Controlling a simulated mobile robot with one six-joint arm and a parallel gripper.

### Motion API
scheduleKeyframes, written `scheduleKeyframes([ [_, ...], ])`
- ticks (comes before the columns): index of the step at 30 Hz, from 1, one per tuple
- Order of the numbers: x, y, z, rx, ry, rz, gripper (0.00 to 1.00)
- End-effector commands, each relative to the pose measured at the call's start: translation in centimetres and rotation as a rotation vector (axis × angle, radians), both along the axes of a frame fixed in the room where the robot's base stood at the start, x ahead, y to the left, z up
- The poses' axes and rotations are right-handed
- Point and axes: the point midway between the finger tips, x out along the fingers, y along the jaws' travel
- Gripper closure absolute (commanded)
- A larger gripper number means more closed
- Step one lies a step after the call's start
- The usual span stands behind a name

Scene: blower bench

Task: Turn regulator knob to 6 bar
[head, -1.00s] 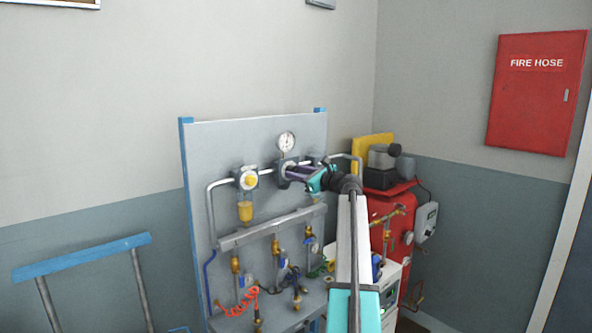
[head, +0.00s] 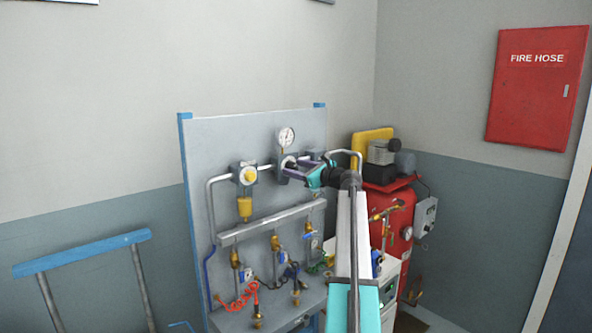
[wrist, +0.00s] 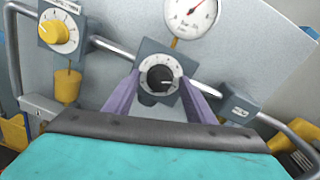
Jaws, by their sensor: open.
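The black regulator knob (wrist: 160,77) sits on a white round dial on a grey block in the wrist view. A light mark shows on its face; the dial numbers are too small to read. My gripper (wrist: 160,80) is open, with one purple finger left of the knob and one right of it. Gaps show between fingers and knob in this view; I cannot tell how deep the fingertips reach. In the head view my gripper (head: 291,166) is at the regulator block and partly covers it. The round white gauge (head: 285,137) stands above; its needle (wrist: 195,10) points up and right.
A yellow knob (wrist: 53,32) on another unit is at the left, with a yellow bowl (head: 244,207) below it. Pipes (head: 220,181) run both sides of the regulator. Valves and coiled hoses (head: 240,300) hang lower. A red tank (head: 395,215) stands at the right.

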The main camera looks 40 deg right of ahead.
Motion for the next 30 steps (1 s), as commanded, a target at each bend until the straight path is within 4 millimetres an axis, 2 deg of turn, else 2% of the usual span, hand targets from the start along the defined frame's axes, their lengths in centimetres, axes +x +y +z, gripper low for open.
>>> scheduleKeyframes([
  [8, -1.9, 0.1, -0.2, 0.000, 0.000, 0.000, 0.50],
  [24, -10.3, 0.3, 0.1, 0.000, 0.000, -0.001, 0.50],
  [30, -12.7, 0.3, 0.2, 0.000, 0.000, 0.000, 0.50],
])
